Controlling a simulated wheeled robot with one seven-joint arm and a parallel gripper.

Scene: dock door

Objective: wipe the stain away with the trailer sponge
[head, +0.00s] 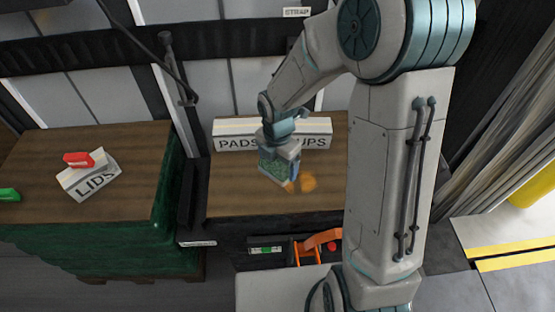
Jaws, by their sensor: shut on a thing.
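The stain (308,183) is a small orange patch on the brown wooden bench top (235,200). Part of it shows just right of the thing in my gripper; how much lies under that thing is hidden. The sponge is low at the stain's left edge. I cannot tell whether it touches the wood.
On the left table (120,140) are a box (90,181) marked "LIDS", a red item (78,159) and a green item (8,194). The front-left bench top is clear.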

